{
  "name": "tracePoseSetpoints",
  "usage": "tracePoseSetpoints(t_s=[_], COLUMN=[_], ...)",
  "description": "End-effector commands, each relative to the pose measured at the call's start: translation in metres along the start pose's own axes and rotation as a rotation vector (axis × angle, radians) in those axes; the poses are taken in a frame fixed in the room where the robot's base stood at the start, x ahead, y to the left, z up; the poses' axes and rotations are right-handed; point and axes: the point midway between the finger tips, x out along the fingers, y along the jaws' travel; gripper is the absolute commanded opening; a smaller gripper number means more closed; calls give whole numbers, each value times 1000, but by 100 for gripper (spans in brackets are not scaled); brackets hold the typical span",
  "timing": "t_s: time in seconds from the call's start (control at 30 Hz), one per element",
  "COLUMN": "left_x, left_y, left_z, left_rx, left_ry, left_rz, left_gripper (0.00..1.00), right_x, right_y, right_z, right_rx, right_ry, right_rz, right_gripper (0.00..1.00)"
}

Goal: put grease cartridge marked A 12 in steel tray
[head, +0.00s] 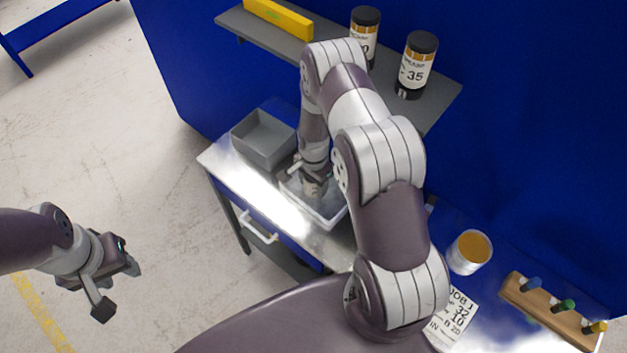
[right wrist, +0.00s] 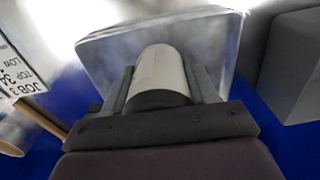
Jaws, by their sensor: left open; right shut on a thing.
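My right gripper (right wrist: 163,85) is shut on a pale cylinder with a dark end, the cartridge (right wrist: 160,68); no marking is readable on it. The steel tray (right wrist: 105,52) lies behind the cartridge in the right wrist view; whether they touch I cannot tell. In the head view the steel tray (head: 327,219) is on the bench, with my right gripper (head: 312,188) over it, partly hidden by my arm. My left gripper (head: 118,283) is open and empty, over the floor at the left.
A grey bin (head: 265,140) stands beside the tray. Two dark-capped cartridges, one (head: 364,35) ending in 0 and one (head: 416,66) marked 35, stand on the shelf (head: 432,108). An amber-topped jar (head: 469,252), a job sheet (head: 455,318) and a wooden rack (head: 545,312) are at the right.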

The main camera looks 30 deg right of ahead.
Motion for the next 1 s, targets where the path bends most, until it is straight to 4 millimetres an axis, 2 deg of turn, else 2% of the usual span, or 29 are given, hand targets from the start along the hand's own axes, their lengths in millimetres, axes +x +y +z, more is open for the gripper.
tracePoseSetpoints(t_s=[0.2, 0.23, 0.3, 0.53, 0.67, 0.77, 1.0], left_x=[5, 3, 3, 3, 0, 6, 17], left_y=[0, 0, 0, 0, 0, 0, 0], left_z=[1, 0, 0, 0, 0, 1, 2], left_rx=[0, 0, 0, 0, 0, 0, 0], left_ry=[0, 0, 0, 0, 0, 0, 0], left_rz=[0, 0, 0, 0, 0, 0, 0], left_gripper=[43, 43, 43, 43, 43, 43, 43], right_x=[5, 4, 3, 3, -3, -17, -72], right_y=[0, 0, 0, 0, 0, -1, -1], right_z=[0, 0, 0, 0, 0, -1, -1], right_rx=[0, 0, 0, -1, -1, 0, 0], right_ry=[0, 0, -1, -1, 0, 2, 2], right_rz=[0, 0, 1, 1, 0, -3, -4], right_gripper=[8, 67, 82, 82, 82, 82, 82])
